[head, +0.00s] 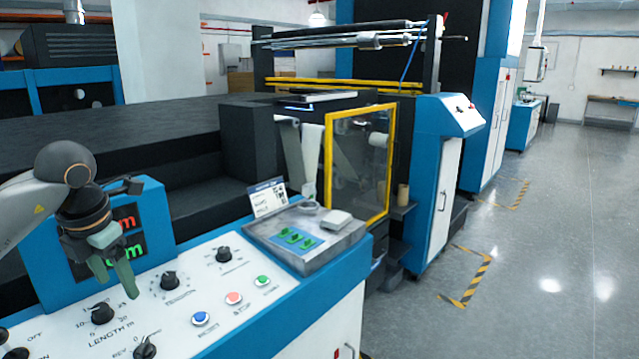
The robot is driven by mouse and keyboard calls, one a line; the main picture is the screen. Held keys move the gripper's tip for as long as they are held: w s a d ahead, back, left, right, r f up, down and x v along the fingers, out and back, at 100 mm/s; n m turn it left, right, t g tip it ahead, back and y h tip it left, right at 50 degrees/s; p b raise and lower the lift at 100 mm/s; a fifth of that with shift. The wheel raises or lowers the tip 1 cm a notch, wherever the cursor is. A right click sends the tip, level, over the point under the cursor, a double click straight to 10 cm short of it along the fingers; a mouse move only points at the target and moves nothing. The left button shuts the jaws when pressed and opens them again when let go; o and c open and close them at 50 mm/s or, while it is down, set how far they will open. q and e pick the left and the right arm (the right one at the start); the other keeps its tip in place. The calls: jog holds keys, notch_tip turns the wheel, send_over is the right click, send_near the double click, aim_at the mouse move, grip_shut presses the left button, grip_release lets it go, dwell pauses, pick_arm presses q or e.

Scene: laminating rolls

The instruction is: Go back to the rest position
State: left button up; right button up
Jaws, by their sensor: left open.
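My left gripper (115,275) is at the left of the head view, pointing down over the white control panel (185,345). It is open and I see nothing between its greenish fingers. It is just above and beside the length knob (103,313); whether it touches the knob I cannot tell. The tension knob (170,280) is to its right. Behind it is the blue display housing (155,205) with red and green digits, partly covered by my gripper. My right gripper is not in view.
Blue, red and green buttons (233,298) line the panel's right side. A grey tray (345,237) with green items and a small card stands at the panel's back corner. Behind is the machine with a yellow-framed door (360,165). The grey floor (540,260) at right is clear.

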pick_arm(q)
jog(key=s+d+f+m+g+h, duration=0.1)
jog(key=d+f+h, duration=0.35)
jog(key=d, duration=0.45)
jog(key=s+d+f+m+g+h, duration=0.1)
jog(key=s+d+f+m+h, duration=0.3)
jog(key=d, duration=0.6)
jog(key=s+d+n+t+h+p, duration=0.15)
jog(key=s+d+n+h, duration=0.25)
jog(key=d+n+h, duration=0.8)
jog(key=w+a+f+n+t+y+p, duration=0.1)
jog(key=a+f+n+t+y, duration=0.45)
jog(key=n, duration=0.55)
jog(key=a+f+n+t+y+p, duration=0.1)
jog(key=a+f+n+t+y, duration=0.2)
jog(key=f+n+t+y, duration=0.6)
jog(key=s+a+f+n+g+y, duration=0.1)
jog(key=s+a+f+n+g, duration=0.2)
jog(key=s+f+n, duration=0.2)
jog(key=s+a+f+n+g+y, duration=0.1)
jog(key=s+a+f+n+g, duration=0.2)
jog(key=s+f, duration=0.7)
jog(key=s+n+g, duration=0.1)
jog(key=n, duration=0.1)
jog(key=shift+s+n+g+y, duration=0.25)
jog(key=shift+n+g+y, duration=0.05)
jog(key=shift+n+y, duration=0.1)
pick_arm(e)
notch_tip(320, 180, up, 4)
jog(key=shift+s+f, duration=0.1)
